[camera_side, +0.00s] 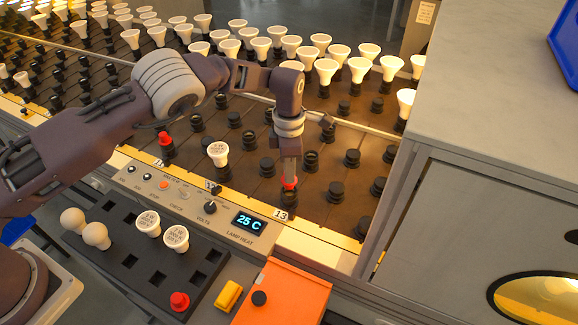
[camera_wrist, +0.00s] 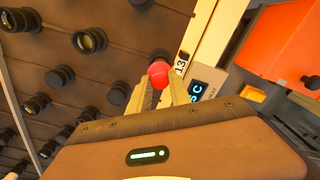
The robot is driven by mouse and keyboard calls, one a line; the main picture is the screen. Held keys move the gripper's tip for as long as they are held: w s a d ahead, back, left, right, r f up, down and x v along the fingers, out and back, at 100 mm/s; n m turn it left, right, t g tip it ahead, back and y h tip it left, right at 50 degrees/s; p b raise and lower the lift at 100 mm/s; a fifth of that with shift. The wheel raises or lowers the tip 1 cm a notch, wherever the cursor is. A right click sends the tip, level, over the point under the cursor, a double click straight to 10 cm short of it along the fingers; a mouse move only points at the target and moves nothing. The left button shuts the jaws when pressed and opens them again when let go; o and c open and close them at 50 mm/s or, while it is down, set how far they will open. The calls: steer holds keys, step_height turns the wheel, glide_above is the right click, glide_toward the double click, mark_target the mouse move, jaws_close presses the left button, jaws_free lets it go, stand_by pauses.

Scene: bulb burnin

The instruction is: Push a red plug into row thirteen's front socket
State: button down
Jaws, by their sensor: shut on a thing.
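My gripper (camera_side: 289,172) points down at the row marked 13 and is shut on a red plug (camera_side: 289,183). In the wrist view the red plug (camera_wrist: 160,73) sits between my gripper's two fingertips (camera_wrist: 160,83). Row thirteen's front socket (camera_side: 289,199), black and round, lies right below the plug, behind the 13 label (camera_side: 281,214). The plug's lower end meets the socket's top in the side view; I cannot tell how deep it sits. In the wrist view the plug and fingers mostly hide this socket. Another red plug (camera_side: 165,139) stands in a front socket further left.
A tray (camera_side: 128,262) in front holds several bulbs and one red plug (camera_side: 179,301). A white bulb (camera_side: 218,153) stands in a nearby socket. Lit bulbs fill the back rows. An orange box (camera_side: 283,295) and yellow block (camera_side: 228,296) are in front; a grey cabinet (camera_side: 480,130) stands right.

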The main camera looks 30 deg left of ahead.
steer(key=shift+f, duration=1.7)
steer(key=c, duration=1.1)
jaws_free()
step_height(320, 180, up, 7)
